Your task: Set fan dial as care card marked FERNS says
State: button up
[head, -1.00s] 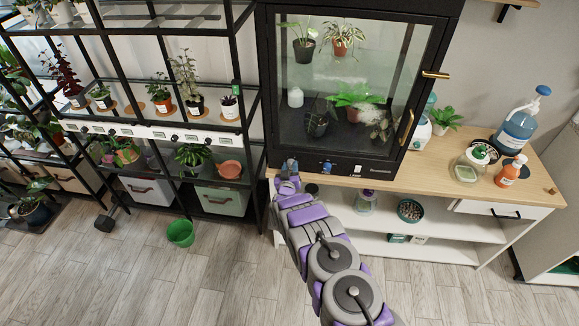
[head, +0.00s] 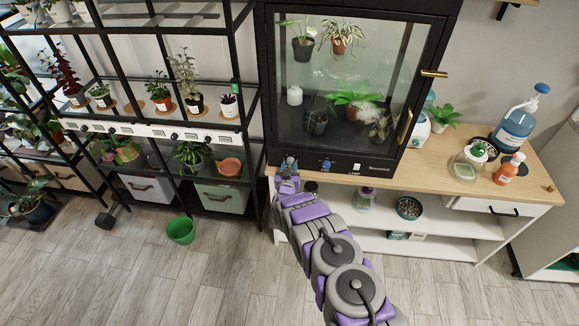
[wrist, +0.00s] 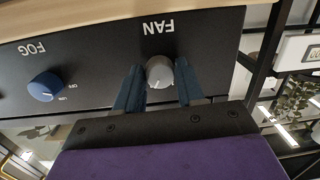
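The grey fan dial (wrist: 159,72) sits on the black cabinet's control panel (wrist: 95,60), under the label FAN, which appears upside down in the wrist view. My gripper (wrist: 160,84) is open, with one blue finger on each side of the dial. The fingers are very close to it; I cannot tell whether they touch. The dial's setting marks are not readable. In the head view my gripper (head: 288,164) is at the lower left of the glass-fronted cabinet (head: 263,90) and covers the fan dial. I cannot make out a card marked FERNS.
A blue fog dial (wrist: 45,87) with small OFF and LOW marks is beside the fan dial; it also shows in the head view (head: 326,164). The cabinet stands on a wooden bench (head: 430,185). A black plant rack (head: 258,120) is close on the left.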

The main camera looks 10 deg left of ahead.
jog(key=shift+o, duration=0.7)
jog(key=shift+w, duration=0.1)
jog(key=shift+o, duration=1.1)
jog(key=shift+r, duration=0.15)
jog(key=s+r+p, duration=0.1)
jog(key=s+p, duration=0.1)
jog(key=s, duration=1.5)
jog(key=shift+s+p, duration=0.15)
jog(key=shift+p, duration=0.15)
